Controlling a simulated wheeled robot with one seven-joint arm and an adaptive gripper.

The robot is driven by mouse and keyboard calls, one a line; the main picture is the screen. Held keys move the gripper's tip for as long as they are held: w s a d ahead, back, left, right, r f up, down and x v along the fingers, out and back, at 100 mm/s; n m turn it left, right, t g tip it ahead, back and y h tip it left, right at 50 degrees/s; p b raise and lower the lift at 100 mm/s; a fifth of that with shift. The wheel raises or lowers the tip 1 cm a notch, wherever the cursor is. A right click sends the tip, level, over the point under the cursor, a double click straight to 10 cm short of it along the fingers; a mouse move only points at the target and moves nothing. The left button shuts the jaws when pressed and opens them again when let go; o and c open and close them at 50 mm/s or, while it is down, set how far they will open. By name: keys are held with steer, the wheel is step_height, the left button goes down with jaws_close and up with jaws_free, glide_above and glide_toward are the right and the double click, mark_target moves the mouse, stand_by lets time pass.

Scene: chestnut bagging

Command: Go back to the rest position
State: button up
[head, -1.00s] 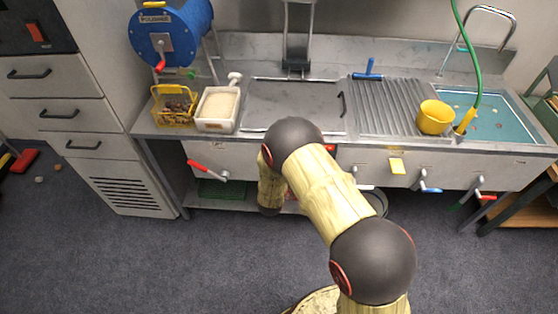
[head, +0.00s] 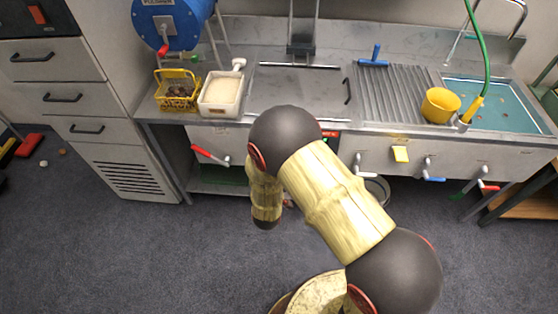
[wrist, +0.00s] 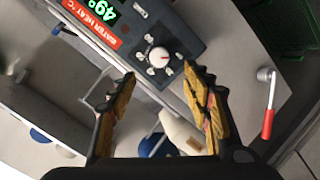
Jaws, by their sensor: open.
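My gripper (wrist: 163,82) is open in the wrist view, its two yellow-padded fingers spread apart with nothing held between them. Beyond the fingers is a dark control panel (wrist: 190,42) with a green "49°" readout, the words "WATER HEAT °C" and a white knob (wrist: 158,57). A pale, rounded object (wrist: 182,132) shows behind the right finger; I cannot tell what it is. In the head view my bent arm stands in front of the steel bench, and my gripper cannot be made out there.
The steel bench (head: 270,118) bears a yellow basket (head: 178,101) of brown pieces, a white tub (head: 209,110) of pale contents and a yellow bowl (head: 440,105). A red-handled lever (head: 210,155) juts from its front.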

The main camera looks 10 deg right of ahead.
stand_by(0.4)
steer(key=s+a+f+m+g+y, duration=0.25)
steer(key=s+a+f+g, duration=0.3)
steer(key=f, duration=0.45)
steer(key=s+a+r+g+y, duration=0.4)
steer(key=s+a+r, duration=0.1)
steer(key=s, duration=0.4)
steer(key=s+d+r+m, duration=0.1)
steer(key=s+d+r, duration=0.3)
steer(key=r, duration=0.8)
steer(key=s+d+r+t+h, duration=0.1)
steer(key=s+d+r, duration=0.4)
steer(key=r, duration=0.8)
steer(key=s+d+r+m+t, duration=0.1)
steer(key=s+d+r, duration=0.4)
steer(key=r, duration=0.8)
steer(key=shift+s+d+m, duration=0.25)
steer(key=shift+s+m, duration=0.1)
steer(key=shift+s, duration=0.55)
